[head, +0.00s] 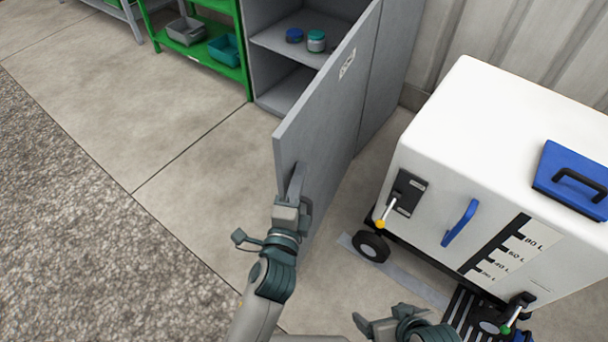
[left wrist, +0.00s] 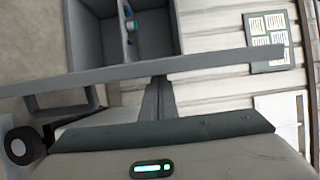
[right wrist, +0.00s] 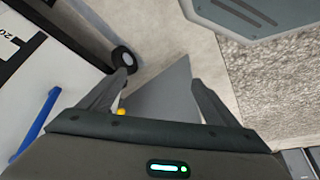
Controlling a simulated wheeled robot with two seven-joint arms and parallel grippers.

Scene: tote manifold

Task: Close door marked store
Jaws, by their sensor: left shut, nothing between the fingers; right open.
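A grey cabinet (head: 262,60) stands at the top with its grey door (head: 325,125) swung wide open toward me. The door carries a small white label (head: 347,64) whose lettering is too small to read. My left gripper (head: 297,172) is shut and empty, with its fingers at the door's label-side face close to the free edge. In the left wrist view the closed fingers (left wrist: 158,84) reach up to the door (left wrist: 215,62), which crosses as a grey bar; contact is hard to judge. My right gripper (right wrist: 155,90) is open and low, away from the door.
A white wheeled tank (head: 480,110) with a blue lid (head: 575,180) and a blue handle stands right of the door, a narrow floor gap between. Jars (head: 316,41) sit on the cabinet shelf. A green rack (head: 225,50) stands left of the cabinet. The floor at left is clear.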

